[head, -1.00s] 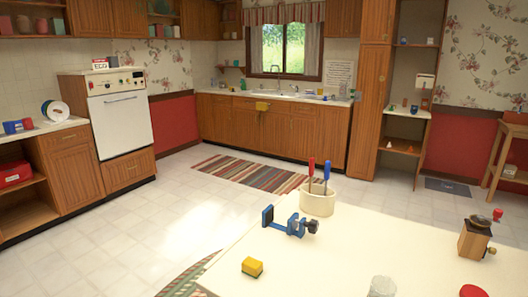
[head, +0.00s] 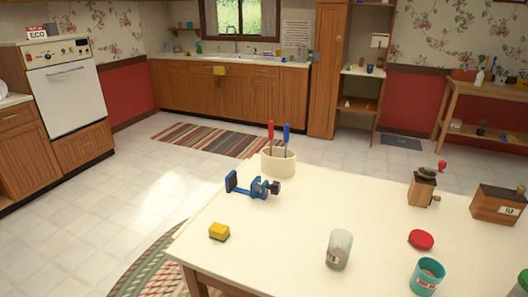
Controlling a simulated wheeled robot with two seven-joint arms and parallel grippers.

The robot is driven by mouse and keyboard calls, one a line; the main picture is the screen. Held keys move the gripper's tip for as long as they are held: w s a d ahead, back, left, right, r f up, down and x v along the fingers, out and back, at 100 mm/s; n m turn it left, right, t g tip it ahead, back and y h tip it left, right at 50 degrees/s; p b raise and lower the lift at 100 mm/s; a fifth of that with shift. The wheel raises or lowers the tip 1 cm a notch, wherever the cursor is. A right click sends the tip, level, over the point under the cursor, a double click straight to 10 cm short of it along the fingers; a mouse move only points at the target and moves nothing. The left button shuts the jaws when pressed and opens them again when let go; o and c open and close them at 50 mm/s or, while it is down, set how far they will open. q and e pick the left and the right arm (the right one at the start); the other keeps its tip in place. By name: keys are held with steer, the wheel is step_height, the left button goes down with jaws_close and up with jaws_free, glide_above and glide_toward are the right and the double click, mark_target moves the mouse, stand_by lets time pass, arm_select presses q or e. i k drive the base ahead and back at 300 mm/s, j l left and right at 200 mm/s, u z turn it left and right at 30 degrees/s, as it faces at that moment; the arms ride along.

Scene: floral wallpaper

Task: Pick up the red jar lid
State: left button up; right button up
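The red jar lid (head: 421,240) lies flat on the cream table (head: 290,238) in the right part of the head view. It sits between a cloudy glass jar (head: 340,249) on its left and a teal tin (head: 427,277) in front of it. Nothing covers the lid. Neither of my grippers shows in the head view.
The table also holds a yellow sponge (head: 219,231), a blue clamp (head: 252,186), a cream crock (head: 278,160) with red- and blue-handled tools, a coffee grinder (head: 422,187) and a wooden box (head: 498,204). A striped rug (head: 215,144) lies on the floor beyond.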

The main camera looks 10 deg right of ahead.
mark_target(421, 239)
steer(key=z, duration=1.5)
